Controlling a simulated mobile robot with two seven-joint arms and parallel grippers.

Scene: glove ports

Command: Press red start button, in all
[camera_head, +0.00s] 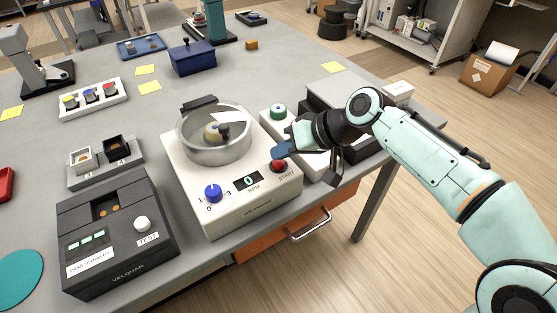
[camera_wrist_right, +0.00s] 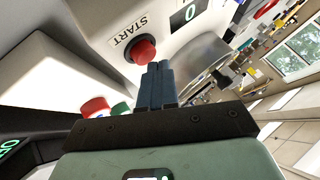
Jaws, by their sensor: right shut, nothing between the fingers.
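The red START button (camera_head: 277,166) sits at the front right of a white machine (camera_head: 210,200). The machine carries a round metal bowl, a blue dial and a display reading 0. The button also shows in the wrist view (camera_wrist_right: 139,50), just beside the fingertips. My right gripper (camera_head: 279,151) is shut and empty, with its blue fingers right by the button. In the wrist view the shut fingertips (camera_wrist_right: 158,66) overlap the button's edge; I cannot tell whether they touch it. My left gripper is not in view.
A dark tester box (camera_head: 118,235) with a white TEST knob stands left of the machine. A white box with a green button (camera_head: 278,111) stands close behind my right gripper, with a grey box (camera_head: 322,97) beside it.

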